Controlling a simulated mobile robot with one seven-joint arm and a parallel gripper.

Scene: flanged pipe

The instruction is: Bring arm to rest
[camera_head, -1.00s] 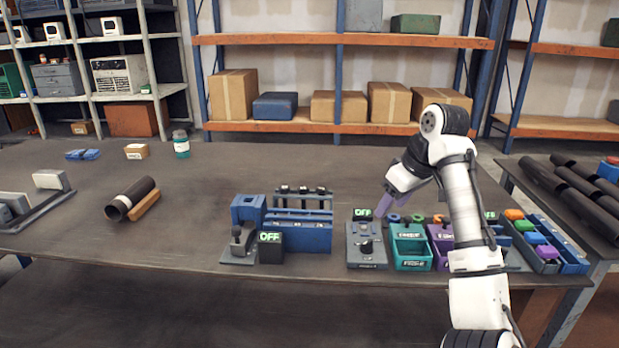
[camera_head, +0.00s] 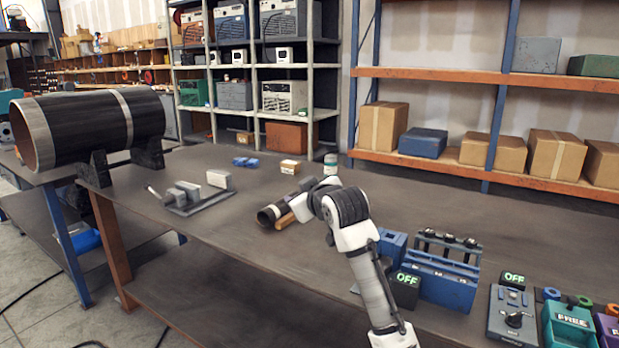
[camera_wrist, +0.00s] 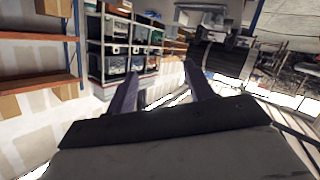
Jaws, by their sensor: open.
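My white arm reaches up over the dark workbench (camera_head: 230,262) in the head view. My gripper is mostly hidden there behind the arm's black joint, near the short dark pipe piece. In the wrist view my gripper (camera_wrist: 158,92) shows two purple-grey fingers spread apart. Nothing is between them. The wrist camera looks out over the room toward shelving, not down at the bench.
A large black flanged pipe (camera_head: 90,125) rests on supports at the left. A short dark pipe (camera_head: 270,214), a grey block holder (camera_head: 190,195) and a blue rack (camera_head: 440,275) stand on the bench. The bench's front middle is clear.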

